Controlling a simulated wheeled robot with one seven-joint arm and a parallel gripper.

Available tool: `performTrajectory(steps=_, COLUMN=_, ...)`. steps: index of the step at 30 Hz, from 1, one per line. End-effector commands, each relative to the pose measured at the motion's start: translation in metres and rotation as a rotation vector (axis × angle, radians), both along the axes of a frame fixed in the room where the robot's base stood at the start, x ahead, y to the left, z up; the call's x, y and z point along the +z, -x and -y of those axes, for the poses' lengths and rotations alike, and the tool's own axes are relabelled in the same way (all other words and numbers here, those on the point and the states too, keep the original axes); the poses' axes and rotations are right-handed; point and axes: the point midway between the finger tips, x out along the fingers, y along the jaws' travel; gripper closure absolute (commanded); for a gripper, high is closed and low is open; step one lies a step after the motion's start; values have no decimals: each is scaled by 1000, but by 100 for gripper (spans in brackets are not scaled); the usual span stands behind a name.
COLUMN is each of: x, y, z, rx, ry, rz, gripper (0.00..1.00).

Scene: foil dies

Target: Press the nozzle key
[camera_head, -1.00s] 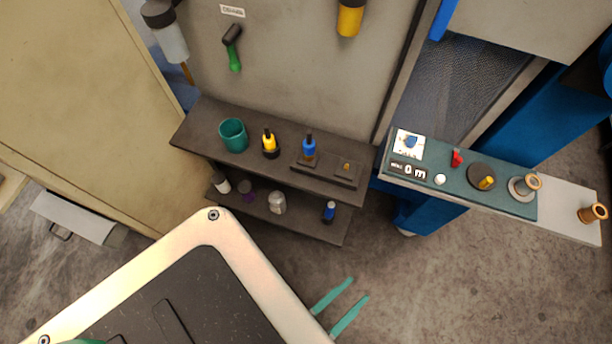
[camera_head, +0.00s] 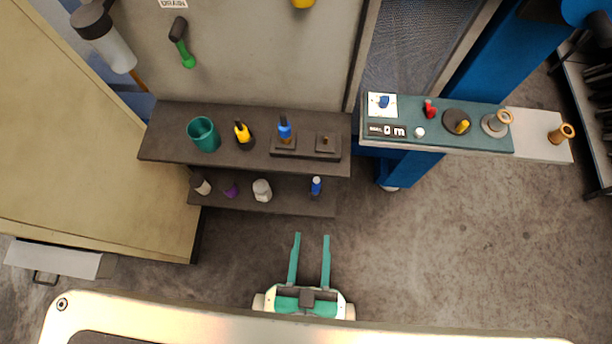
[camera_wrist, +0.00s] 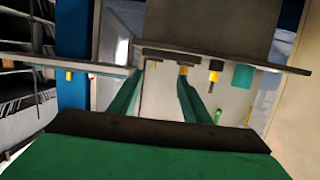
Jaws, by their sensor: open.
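My gripper (camera_head: 311,238) has two long teal fingers, apart and with nothing between them. It is over the floor in front of the dark shelf, below and left of the control panel (camera_head: 478,137) in the head view. The panel carries a white round button (camera_head: 419,132), a red switch (camera_head: 430,110), a yellow-handled dial (camera_head: 462,126), a blue knob (camera_head: 384,102) and a small display (camera_head: 388,130). No label readable here marks the nozzle key, so I cannot tell which control it is.
The shelf (camera_head: 170,147) holds a teal cup (camera_head: 203,135), a yellow-topped bottle (camera_head: 243,133) and a blue-topped bottle (camera_head: 285,131) on a two-pad base. Smaller bottles stand on its lower level. Floor right of my gripper is clear.

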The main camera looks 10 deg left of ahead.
Motion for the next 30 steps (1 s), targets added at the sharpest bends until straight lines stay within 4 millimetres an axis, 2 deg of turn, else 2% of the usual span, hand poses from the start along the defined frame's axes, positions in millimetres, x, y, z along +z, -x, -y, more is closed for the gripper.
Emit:
performTrajectory(steps=14, x=0, y=0, z=0, rx=0, ry=0, rz=0, gripper=56)
performTrajectory(steps=17, x=0, y=0, z=0, rx=0, ry=0, rz=0, gripper=76)
performTrajectory(steps=20, x=0, y=0, z=0, rx=0, ry=0, rz=0, gripper=100)
performTrajectory(steps=30, x=0, y=0, z=0, rx=0, ry=0, rz=0, gripper=100)
